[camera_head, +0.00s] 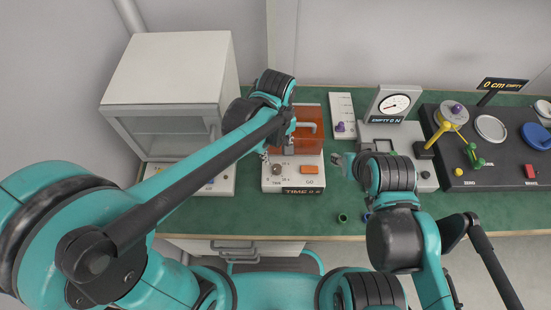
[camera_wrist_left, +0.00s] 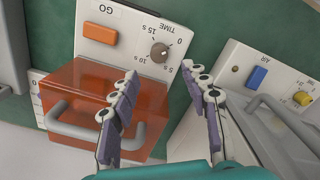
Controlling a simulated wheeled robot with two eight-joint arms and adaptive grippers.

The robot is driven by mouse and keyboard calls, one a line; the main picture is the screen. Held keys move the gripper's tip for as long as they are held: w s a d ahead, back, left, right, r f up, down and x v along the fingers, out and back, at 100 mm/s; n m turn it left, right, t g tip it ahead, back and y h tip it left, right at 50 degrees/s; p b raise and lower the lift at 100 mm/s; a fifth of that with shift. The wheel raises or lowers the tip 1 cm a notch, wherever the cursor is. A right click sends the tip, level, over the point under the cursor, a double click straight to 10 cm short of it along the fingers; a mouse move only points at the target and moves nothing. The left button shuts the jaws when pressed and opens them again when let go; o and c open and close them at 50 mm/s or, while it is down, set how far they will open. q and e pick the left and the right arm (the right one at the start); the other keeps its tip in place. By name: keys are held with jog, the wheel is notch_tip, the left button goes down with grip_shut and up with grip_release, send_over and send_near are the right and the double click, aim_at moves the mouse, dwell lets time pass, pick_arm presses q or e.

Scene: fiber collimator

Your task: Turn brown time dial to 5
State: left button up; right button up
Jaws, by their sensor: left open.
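The brown time dial (camera_wrist_left: 159,52) is a small round knob on the white front panel of an orange-covered unit, with marks 0, 5 s, 10 s and 15 s around it. It also shows in the head view (camera_head: 277,169). The panel's label (camera_head: 301,191) appears to read TIME 0 s. My left gripper (camera_wrist_left: 165,80) is open and empty; its two purple-padded fingers point toward the dial, apart from it in the picture. In the head view the left gripper (camera_head: 277,154) is just behind the dial. My right gripper (camera_head: 343,161) is to the right of the unit, its fingers unclear.
The orange cover (camera_wrist_left: 85,105) with a grey handle is beside the left fingers. An orange GO button (camera_wrist_left: 100,33) sits on the panel. Another unit with a blue AIR button (camera_wrist_left: 257,77) stands at the right in the wrist view. Green table (camera_head: 250,215) in front is mostly clear.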

aim_at(277, 167)
pick_arm(q)
notch_tip(277, 167, down, 8)
jog(key=b, duration=0.3)
jog(key=shift+d+r, duration=0.1)
jog(key=shift+d, duration=0.05)
grip_shut()
